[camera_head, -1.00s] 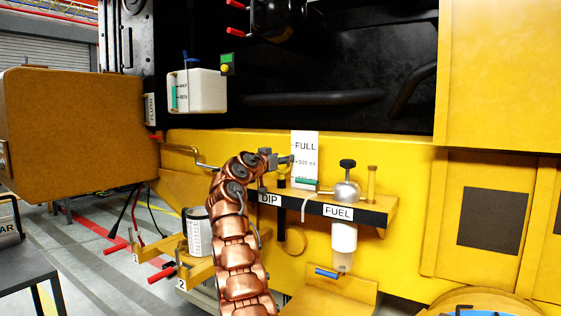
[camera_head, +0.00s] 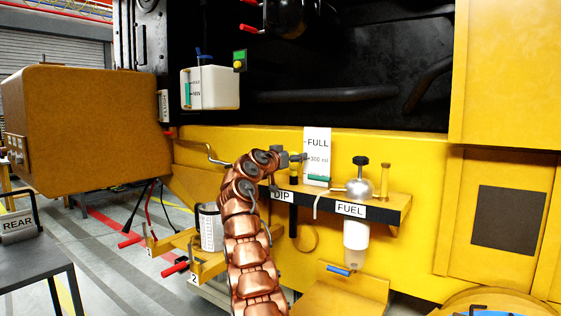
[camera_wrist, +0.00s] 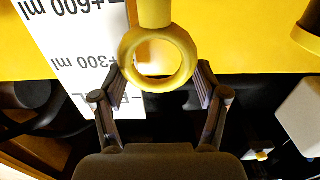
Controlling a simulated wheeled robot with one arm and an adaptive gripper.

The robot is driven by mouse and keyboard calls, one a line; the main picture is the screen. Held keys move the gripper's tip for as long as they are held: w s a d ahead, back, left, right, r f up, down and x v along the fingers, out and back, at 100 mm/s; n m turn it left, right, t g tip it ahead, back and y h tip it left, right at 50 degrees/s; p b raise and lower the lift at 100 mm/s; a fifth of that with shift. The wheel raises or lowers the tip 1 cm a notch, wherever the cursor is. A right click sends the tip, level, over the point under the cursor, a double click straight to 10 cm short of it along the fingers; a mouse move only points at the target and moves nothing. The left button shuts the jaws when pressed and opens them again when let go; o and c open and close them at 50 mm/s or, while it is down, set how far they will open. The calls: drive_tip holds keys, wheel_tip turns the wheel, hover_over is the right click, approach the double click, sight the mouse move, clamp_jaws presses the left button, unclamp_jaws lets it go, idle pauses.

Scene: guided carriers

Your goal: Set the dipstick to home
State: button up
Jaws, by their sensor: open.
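The dipstick's yellow ring handle (camera_wrist: 127,56) fills the top middle of the wrist view, with its stem running up out of the picture. My gripper (camera_wrist: 160,80) is open, with one finger on each side of the ring's lower part; I cannot tell whether either touches it. In the head view my gripper (camera_head: 293,158) is at the left end of the shelf, above the DIP label (camera_head: 283,195). A small yellow part of the dipstick (camera_head: 294,168) shows just below it. A black tube (camera_head: 293,220) hangs under the shelf there.
A white FULL/300 ml card (camera_head: 317,145) stands close behind my gripper. A round metal fuel piece (camera_head: 359,187) with a black knob and a yellow post (camera_head: 384,180) stand to the right on the shelf (camera_head: 395,212). A white tank (camera_head: 210,90) is up left.

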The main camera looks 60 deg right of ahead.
drive_tip(key=shift+a+r, duration=0.1)
drive_tip(key=shift+a, duration=0.3)
drive_tip(key=a, duration=1)
drive_tip(key=shift+w+a+f, duration=0.15)
drive_tip(key=shift+a+f, duration=0.05)
drive_tip(key=shift+a, duration=0.1)
idle(0.6)
